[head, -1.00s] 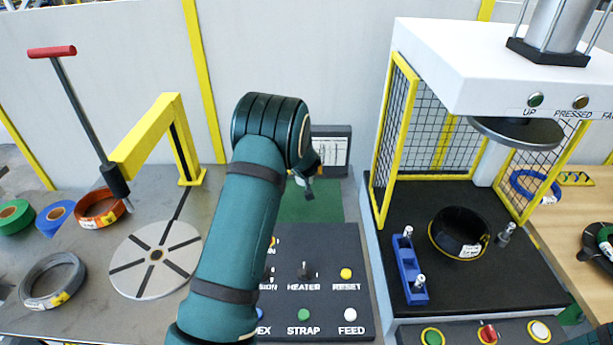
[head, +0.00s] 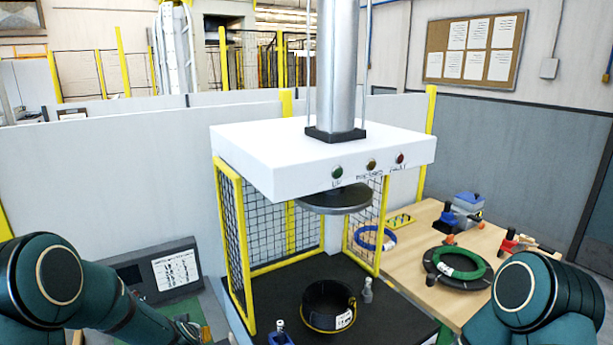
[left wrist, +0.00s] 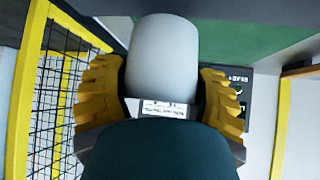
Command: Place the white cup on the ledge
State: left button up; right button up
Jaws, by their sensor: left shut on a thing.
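The white cup (left wrist: 163,55) is in the left wrist view, between the yellow fingers of my left gripper (left wrist: 162,95), which is shut on it. A dark green rounded shape covers the lower part of that view. In the head view only a little of my left gripper (head: 197,331) shows at the bottom, left of the press; I cannot make out the cup there. I cannot tell which surface is the ledge. My right arm shows at the lower right of the head view, but its gripper is out of view.
The press (head: 300,165) with yellow mesh guards (head: 236,235) stands in the middle. A black coil (head: 329,305) lies on its dark bed. The wooden table (head: 405,250) at right holds a green coil (head: 460,263) and tools. A grey panel with a paper (head: 176,270) stands at left.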

pick_arm(q)
jog(key=s+d+m+h, duration=0.1)
jog(key=s+d, duration=0.1)
jog(key=d, duration=0.1)
jog(key=s+d+m+b, duration=0.1)
jog(key=s+d, duration=0.2)
jog(key=d, duration=0.1)
jog(key=s+d+m+h+b, duration=0.1)
jog(key=s+d, duration=0.1)
jog(key=d, duration=0.2)
jog(key=shift+s+d+r+h, duration=0.15)
jog(key=shift+s+r+h, duration=0.1)
jog(key=shift+h, duration=0.05)
jog(key=shift+m, duration=0.3)
jog(key=s, duration=0.1)
jog(key=s+r, duration=0.1)
jog(key=s, duration=0.1)
jog(key=s+r, duration=0.1)
jog(key=shift+s+d+r, duration=0.2)
jog(key=shift+s, duration=0.15)
